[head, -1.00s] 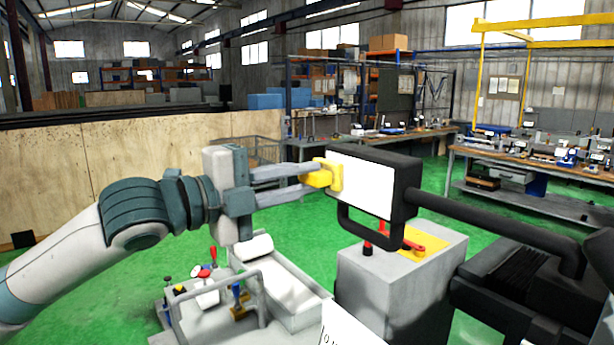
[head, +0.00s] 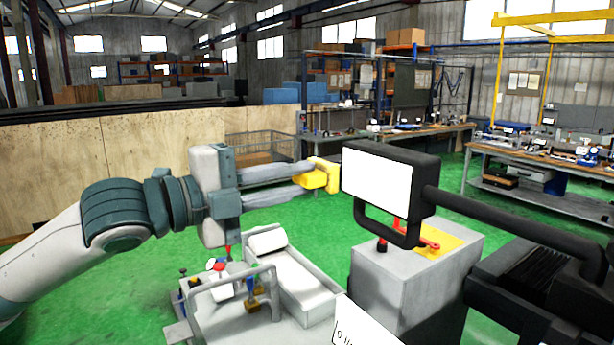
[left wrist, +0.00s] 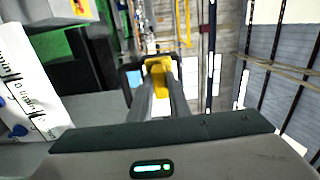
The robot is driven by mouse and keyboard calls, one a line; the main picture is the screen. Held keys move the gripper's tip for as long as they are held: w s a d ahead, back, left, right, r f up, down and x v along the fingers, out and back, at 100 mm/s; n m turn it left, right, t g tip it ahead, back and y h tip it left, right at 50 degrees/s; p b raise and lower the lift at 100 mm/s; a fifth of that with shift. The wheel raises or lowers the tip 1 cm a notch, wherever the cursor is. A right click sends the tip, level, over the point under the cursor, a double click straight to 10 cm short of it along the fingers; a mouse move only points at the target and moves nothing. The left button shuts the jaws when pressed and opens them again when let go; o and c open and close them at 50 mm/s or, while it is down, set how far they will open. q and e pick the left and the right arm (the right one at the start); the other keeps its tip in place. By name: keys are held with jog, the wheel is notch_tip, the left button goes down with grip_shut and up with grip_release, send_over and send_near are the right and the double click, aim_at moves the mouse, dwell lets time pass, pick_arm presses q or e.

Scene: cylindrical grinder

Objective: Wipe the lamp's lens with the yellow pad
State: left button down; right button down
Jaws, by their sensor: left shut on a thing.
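The lamp (head: 428,172) has a black rectangular housing with a bright white lens (head: 376,177) facing me, a black handle loop below and a thick black arm to the right. My left gripper (head: 306,180) is shut on the yellow pad (head: 324,177), just left of the lens edge. In the head view a thin gap shows between pad and housing. In the left wrist view the yellow pad (left wrist: 158,72) sits between the fingers, in front of the dark lamp frame (left wrist: 133,76), hiding much of the lens. My right gripper is not in view.
Below the lamp stands a grey cabinet (head: 400,292) with a yellow sheet and red tools on top. Black machinery (head: 525,285) fills the lower right. Green floor lies open behind.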

pick_arm(q)
jog(key=shift+v, duration=0.95)
jog(key=shift+v, duration=1.5)
jog(key=shift+d, duration=0.1)
jog(key=shift+f, duration=0.1)
